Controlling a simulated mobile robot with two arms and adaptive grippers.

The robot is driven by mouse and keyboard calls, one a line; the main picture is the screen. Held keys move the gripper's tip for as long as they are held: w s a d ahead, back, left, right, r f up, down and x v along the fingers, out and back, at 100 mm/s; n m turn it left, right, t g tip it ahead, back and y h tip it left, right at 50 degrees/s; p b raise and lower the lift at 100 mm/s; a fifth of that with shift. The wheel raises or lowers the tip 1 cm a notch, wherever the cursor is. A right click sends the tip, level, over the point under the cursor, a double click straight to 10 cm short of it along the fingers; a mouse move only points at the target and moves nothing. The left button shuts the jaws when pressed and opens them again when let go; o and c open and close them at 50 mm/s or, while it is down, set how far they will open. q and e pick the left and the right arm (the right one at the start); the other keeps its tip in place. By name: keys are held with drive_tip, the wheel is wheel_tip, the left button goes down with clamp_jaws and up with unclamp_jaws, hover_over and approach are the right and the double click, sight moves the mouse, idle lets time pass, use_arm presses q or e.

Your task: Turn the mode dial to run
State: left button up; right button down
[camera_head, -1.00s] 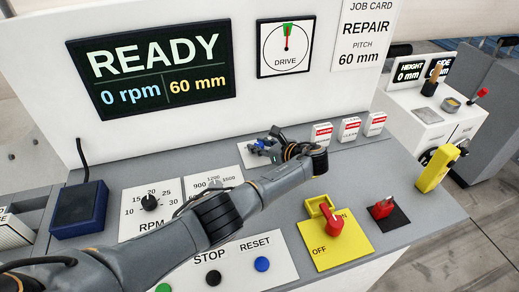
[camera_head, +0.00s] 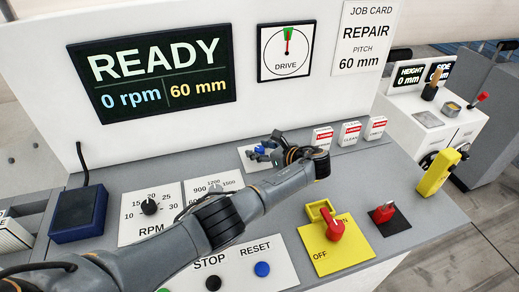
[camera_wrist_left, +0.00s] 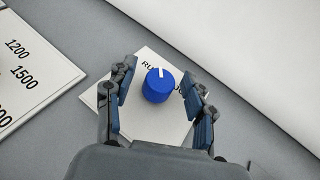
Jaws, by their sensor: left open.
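The mode dial is a blue round knob (camera_wrist_left: 158,85) with a white pointer line, on a white label plate (camera_wrist_left: 150,121) in the left wrist view. The line points toward the top of that view, near partly covered lettering that starts with "RU". My left gripper (camera_wrist_left: 163,88) is open, with one finger on each side of the knob and a gap on both sides. My right gripper is not in view.
A screen (camera_head: 152,70) reads READY, 0 rpm, 60 mm. A speed knob (camera_head: 215,188) and an RPM knob (camera_head: 149,206) are left of the dial. Small white-and-red labelled blocks (camera_head: 322,137) stand to its right. A red switch (camera_head: 328,231) sits on a yellow plate in front.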

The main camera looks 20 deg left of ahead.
use_arm(q)
drive_tip(key=v, duration=1.1)
drive_tip(key=shift+s+d+r, duration=0.1)
drive_tip(key=shift+d+r, duration=0.05)
drive_tip(key=shift+d, duration=0.1)
